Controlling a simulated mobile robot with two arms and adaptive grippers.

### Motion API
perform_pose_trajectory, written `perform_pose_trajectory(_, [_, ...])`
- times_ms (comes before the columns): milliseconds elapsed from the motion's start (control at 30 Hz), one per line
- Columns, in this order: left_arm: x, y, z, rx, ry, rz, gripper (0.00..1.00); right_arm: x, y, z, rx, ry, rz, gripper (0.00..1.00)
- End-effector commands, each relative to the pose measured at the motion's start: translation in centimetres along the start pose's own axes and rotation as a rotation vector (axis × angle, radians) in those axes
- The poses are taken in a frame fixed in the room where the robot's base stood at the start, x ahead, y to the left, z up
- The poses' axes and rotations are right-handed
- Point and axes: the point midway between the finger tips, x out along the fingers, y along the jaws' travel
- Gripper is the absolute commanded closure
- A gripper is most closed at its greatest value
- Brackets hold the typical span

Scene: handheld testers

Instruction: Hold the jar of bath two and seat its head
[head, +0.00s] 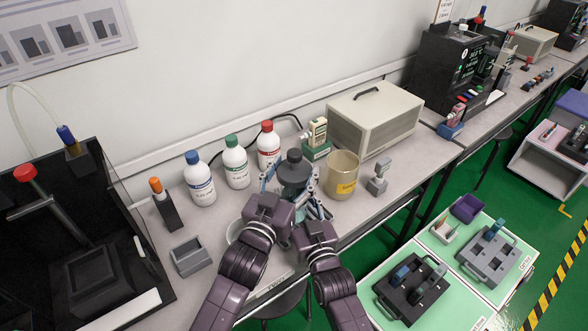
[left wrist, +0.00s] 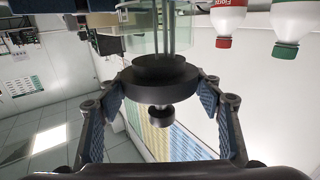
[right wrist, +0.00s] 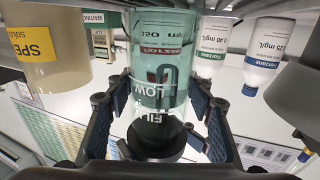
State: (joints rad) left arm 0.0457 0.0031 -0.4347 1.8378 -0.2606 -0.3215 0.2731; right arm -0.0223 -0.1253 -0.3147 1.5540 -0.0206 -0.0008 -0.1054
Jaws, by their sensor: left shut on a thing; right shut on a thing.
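My left gripper (head: 288,184) is shut on the black stirrer-like head (head: 295,166), its fingers on both sides of the collar. The inverted left wrist view shows the head (left wrist: 155,80) with a short knob and thin rods running into the clear glass jar (left wrist: 165,35). My right gripper (right wrist: 157,112) is shut around the glass jar (right wrist: 155,75), which has printed markings and bluish contents. The head is at the jar's mouth; I cannot tell whether it rests on the rim. The jar is mostly hidden by my grippers in the head view.
Bottles with blue (head: 200,185), green (head: 236,168) and red (head: 268,150) caps stand behind. A yellow-labelled beaker (head: 342,182) and a beige instrument box (head: 376,115) are at right. A grey tray (head: 189,256) and a dark open case (head: 70,240) are at left.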

Motion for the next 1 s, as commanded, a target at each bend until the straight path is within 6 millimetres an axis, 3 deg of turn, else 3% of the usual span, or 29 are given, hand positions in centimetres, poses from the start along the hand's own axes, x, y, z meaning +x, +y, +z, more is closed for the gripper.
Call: perform_pose_trajectory(1000, [0.0, 0.0, 1.4, 0.0, 0.003, 0.0, 0.74, 0.0, 0.0, 0.0, -0.001, -0.001, 0.001, 0.75])
